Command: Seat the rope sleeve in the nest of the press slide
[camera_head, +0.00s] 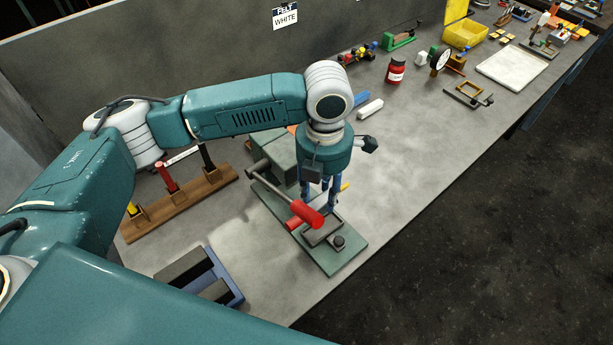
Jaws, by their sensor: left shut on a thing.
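The press stands on a green base plate (343,262) near the bench's front edge. Its grey-green body (283,158) is at the back, and a lever with a thick red grip (305,214) slants across the front. The grey press slide (325,232) lies below the grip, with a dark round knob (339,242) in front. My left gripper (320,205) points down over the slide, just behind the red grip. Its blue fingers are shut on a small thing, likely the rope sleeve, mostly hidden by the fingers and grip. The nest is hidden too. My right gripper is out of view.
A wooden rack (190,207) with upright coloured-handled tools stands left of the press. A blue-framed block (215,275) lies at the front left. A red jar (395,72), white bar (370,108) and white tray (512,68) are further back. Bench right of the press is clear.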

